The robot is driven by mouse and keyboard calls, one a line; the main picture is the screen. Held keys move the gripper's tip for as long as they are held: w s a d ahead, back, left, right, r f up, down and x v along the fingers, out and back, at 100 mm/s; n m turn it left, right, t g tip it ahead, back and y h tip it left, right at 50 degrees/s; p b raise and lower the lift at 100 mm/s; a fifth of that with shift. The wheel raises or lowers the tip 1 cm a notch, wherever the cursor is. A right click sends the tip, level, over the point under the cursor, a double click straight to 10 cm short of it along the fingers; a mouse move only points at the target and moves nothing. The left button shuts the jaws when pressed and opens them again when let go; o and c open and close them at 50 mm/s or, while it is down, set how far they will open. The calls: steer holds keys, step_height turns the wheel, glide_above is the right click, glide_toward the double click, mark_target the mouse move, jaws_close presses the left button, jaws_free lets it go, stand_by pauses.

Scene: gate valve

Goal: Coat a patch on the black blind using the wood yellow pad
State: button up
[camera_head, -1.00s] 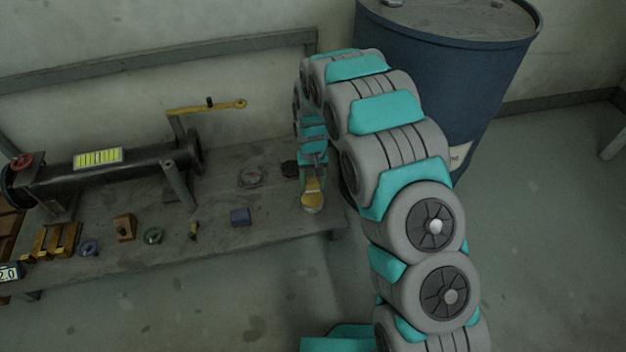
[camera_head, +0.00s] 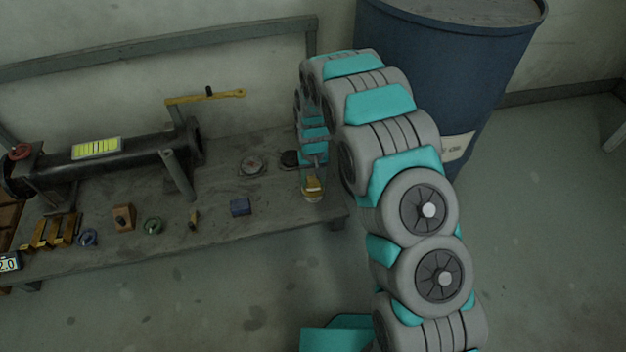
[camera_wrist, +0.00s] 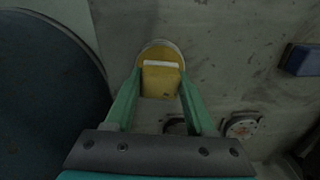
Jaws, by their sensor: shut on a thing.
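The wood yellow pad (camera_head: 313,191) is at the right end of the bench in the head view. In the wrist view the pad (camera_wrist: 160,83) is a yellow block on a round yellow base with a pale rim. My gripper (camera_wrist: 160,88) is shut on it, one teal finger on each side. I cannot tell if the pad touches the bench top. A small black disc (camera_head: 289,158), which looks like the black blind, lies on the bench just left of my gripper. In the wrist view a dark disc (camera_wrist: 175,126) shows partly behind my right finger.
The bench (camera_head: 270,190) carries a round gauge (camera_head: 251,165), a blue block (camera_head: 240,207) and several small parts. A blue drum (camera_head: 455,75) stands behind my arm, close on the right.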

mark_target(313, 179)
steer(key=shift+f, duration=0.55)
stand_by(1.5)
steer(key=shift+r, duration=0.1)
steer(key=shift+r+p, duration=0.7)
steer(key=shift+r, duration=2.7)
